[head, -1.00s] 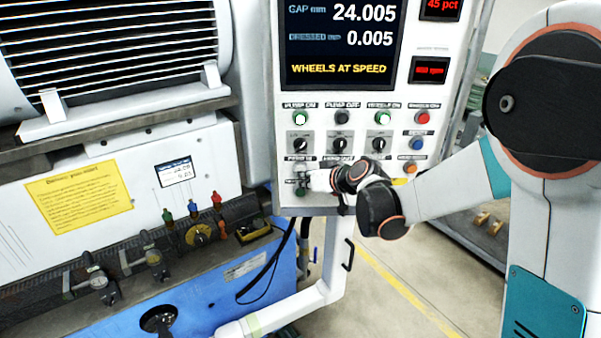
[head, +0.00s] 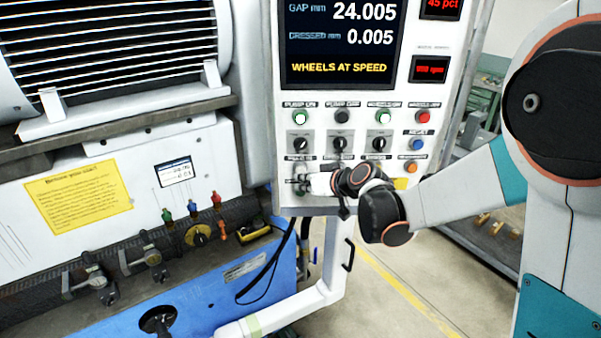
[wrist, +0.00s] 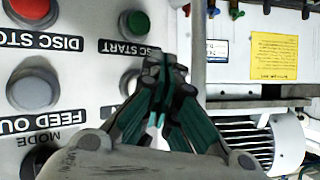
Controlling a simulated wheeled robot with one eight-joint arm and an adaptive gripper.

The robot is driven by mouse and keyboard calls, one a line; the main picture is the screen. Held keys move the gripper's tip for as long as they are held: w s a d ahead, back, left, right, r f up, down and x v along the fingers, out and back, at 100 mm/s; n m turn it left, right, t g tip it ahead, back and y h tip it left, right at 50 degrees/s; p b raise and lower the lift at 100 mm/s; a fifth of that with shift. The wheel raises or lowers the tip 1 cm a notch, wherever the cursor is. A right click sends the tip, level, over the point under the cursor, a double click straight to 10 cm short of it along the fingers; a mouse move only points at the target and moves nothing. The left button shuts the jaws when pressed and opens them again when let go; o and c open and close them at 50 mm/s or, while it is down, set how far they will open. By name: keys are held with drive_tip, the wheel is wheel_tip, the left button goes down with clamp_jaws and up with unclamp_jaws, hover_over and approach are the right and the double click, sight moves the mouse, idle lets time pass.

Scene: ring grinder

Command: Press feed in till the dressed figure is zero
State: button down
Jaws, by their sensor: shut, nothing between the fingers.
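The control panel (head: 330,205) carries a screen (head: 340,45) reading GAP 24.005 mm, DRESSED 0.005 mm and WHEELS AT SPEED. My gripper (head: 304,182) is at the panel's lower left, over the feed in area. In the wrist view my gripper (wrist: 166,68) has its dark green fingers closed together and empty.
Close by are the red disc stop button (wrist: 29,7) and green disc start button (wrist: 134,24). Rotary knobs (head: 300,145) sit above my gripper in the head view. The blue machine base (head: 190,290) with a yellow notice (head: 78,192) stands to the left.

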drive_tip(key=s, duration=0.5)
drive_tip(key=shift+b, duration=0.3)
drive_tip(key=shift+d, duration=0.1)
idle(2.0)
